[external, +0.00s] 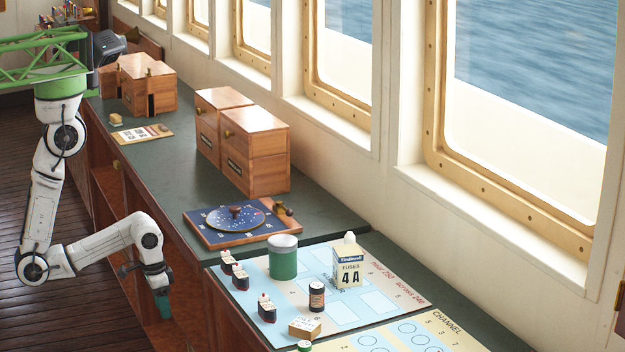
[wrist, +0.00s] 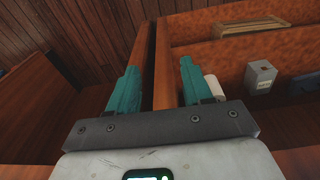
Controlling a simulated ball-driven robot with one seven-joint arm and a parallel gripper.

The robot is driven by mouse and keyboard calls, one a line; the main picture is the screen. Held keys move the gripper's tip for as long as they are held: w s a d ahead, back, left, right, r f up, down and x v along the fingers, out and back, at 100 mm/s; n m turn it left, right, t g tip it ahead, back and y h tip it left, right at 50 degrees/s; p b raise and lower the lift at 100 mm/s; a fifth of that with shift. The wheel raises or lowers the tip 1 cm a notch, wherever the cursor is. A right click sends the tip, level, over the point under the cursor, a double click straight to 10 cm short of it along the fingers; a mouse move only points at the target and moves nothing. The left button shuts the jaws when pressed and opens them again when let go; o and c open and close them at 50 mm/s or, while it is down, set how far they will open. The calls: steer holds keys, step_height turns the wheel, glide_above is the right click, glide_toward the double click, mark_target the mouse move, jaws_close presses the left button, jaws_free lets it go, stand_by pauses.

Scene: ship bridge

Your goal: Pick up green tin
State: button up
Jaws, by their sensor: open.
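The green tin (external: 283,258) is a cylinder with a pale grey lid and green body. It stands upright on the light blue chart (external: 343,312) on the counter in the external view. My gripper (external: 162,300) hangs beside the counter's front, below the counter top and left of the tin, well apart from it. In the wrist view my gripper (wrist: 157,88) shows two teal fingers spread apart with nothing held between them. The tin is not visible in the wrist view.
Small ship-like pieces (external: 240,277), a dark cylinder (external: 317,296) and a fuses box (external: 348,266) stand near the tin. A blue dial board (external: 205,238) and wooden cabinets (external: 268,160) are behind. The counter's front edge lies between gripper and tin. The wrist view shows shelves with a grey box (wrist: 262,77).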

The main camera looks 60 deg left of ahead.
steer(key=o, duration=0.9)
steer(key=w+d+r+h+p, duration=0.3)
steer(key=d+r+h+p, duration=0.15)
steer(key=d+r, duration=0.6)
step_height(320, 180, up, 18)
steer(key=r+m+y+b, duration=0.1)
steer(key=m+y+b, duration=0.35)
steer(key=m, duration=0.85)
glide_above(282, 239)
steer(key=s+b, duration=0.1)
steer(key=shift+a+f+g+h, duration=0.25)
steer(key=shift+g+h, duration=0.05)
steer(key=shift+h, duration=0.5)
steer(key=shift+w+a, duration=0.15)
steer(key=shift+w, duration=0.1)
steer(key=shift+w+y, duration=0.15)
steer(key=shift+y, duration=0.15)
steer(key=f, duration=0.4)
steer(key=shift+w+d+f, duration=0.1)
steer(key=shift+d+f, duration=0.1)
steer(key=shift+d+f+p, duration=0.1)
steer(key=shift+d+f, duration=0.1)
steer(key=shift+f, duration=0.8)
steer(key=shift+d+f+p, duration=0.15)
steer(key=shift+f, duration=0.9)
steer(key=shift+d+f+p, duration=0.1)
steer(key=shift+d+f, duration=0.1)
steer(key=shift+f, duration=0.8)
